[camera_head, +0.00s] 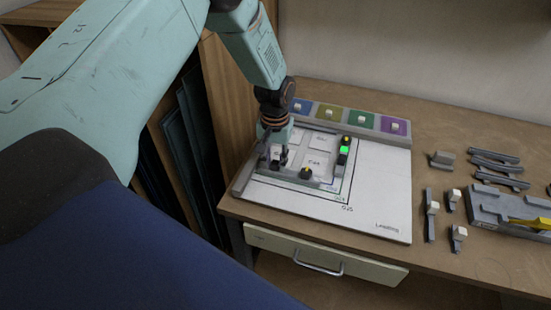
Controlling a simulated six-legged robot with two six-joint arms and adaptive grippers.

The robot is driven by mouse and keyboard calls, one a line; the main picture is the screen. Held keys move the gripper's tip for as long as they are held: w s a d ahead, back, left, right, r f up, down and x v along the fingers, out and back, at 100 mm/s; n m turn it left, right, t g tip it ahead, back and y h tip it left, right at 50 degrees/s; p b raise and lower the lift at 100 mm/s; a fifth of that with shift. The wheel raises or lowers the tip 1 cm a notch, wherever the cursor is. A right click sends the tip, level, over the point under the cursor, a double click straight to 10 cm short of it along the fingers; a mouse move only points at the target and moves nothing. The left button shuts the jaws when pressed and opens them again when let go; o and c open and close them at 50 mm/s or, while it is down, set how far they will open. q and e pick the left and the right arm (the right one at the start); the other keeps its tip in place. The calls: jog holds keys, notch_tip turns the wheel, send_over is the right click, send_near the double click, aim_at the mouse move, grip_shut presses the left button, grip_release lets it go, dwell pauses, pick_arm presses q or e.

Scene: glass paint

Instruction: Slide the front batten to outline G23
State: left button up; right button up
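The white leading board (376,190) lies on the bench. On it, the grey front batten (320,184) runs along the near side of several pale glass pieces (312,163). A dark knob with a yellow top (306,173) stands at this batten. A second batten with green and yellow parts (344,150) stands along the right side of the pieces. Black outline lines with small labels (347,208) show in front of the front batten; I cannot read them surely. My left gripper (277,164) points down at the batten's left end. Its fingertips are too small to tell their grip. My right gripper is out of view.
Colored glass squares with white knobs (360,120) line the board's back. Grey tools with pale blocks (432,208), dark bars (497,168) and a grey tray with a yellow item (490,203) lie to the right. A drawer (300,252) is below.

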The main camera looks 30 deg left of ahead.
pick_arm(q)
jog(key=shift+o, duration=1.3)
jog(key=shift+s+r, duration=0.1)
jog(key=shift+s, duration=0.1)
jog(key=shift+w, duration=0.15)
jog(key=shift+w, duration=0.15)
notch_tip(320, 180, up, 12)
jog(key=shift+s, duration=0.2)
jog(key=shift+s, duration=0.1)
